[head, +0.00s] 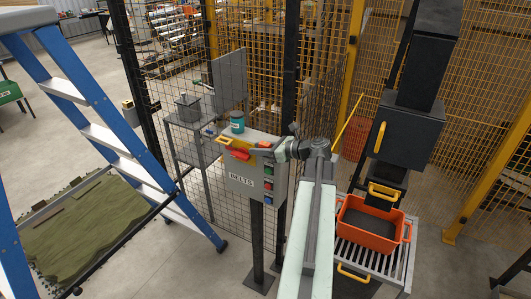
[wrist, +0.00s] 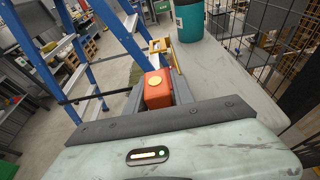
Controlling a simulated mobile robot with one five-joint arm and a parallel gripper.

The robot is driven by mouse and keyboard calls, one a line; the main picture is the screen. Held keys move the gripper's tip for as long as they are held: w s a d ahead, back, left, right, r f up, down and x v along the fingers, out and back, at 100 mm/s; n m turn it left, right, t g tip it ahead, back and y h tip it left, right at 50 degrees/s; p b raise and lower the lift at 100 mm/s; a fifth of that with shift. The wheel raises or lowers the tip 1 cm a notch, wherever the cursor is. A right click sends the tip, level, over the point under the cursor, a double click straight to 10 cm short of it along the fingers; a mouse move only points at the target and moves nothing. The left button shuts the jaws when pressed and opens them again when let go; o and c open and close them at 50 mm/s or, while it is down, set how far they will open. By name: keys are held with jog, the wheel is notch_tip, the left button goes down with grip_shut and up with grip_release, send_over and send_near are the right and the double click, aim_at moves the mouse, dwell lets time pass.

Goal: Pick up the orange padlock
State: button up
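The orange padlock (wrist: 158,92) lies between the two grey fingers of my gripper (wrist: 158,78) in the wrist view. It has an orange body with a round yellow spot, and a yellow piece (wrist: 160,46) shows just beyond it. The fingers stand close along both sides; whether they press on it cannot be told. In the head view, my gripper (head: 250,152) is low over the top of a grey box marked BELTS (head: 241,181), with the red-orange padlock body (head: 239,154) by its fingertips. Part of the padlock is hidden there.
A teal canister (head: 237,122) stands on the box top, close to my gripper; it also shows in the wrist view (wrist: 188,20). Mesh fencing rises behind. A blue stepladder (head: 95,95) stands left. An orange crate (head: 368,238) sits on a slatted stand at right.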

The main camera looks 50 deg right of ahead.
jog(key=shift+s, duration=0.1)
jog(key=shift+c, duration=0.6)
grip_shut()
jog(key=shift+r, duration=0.15)
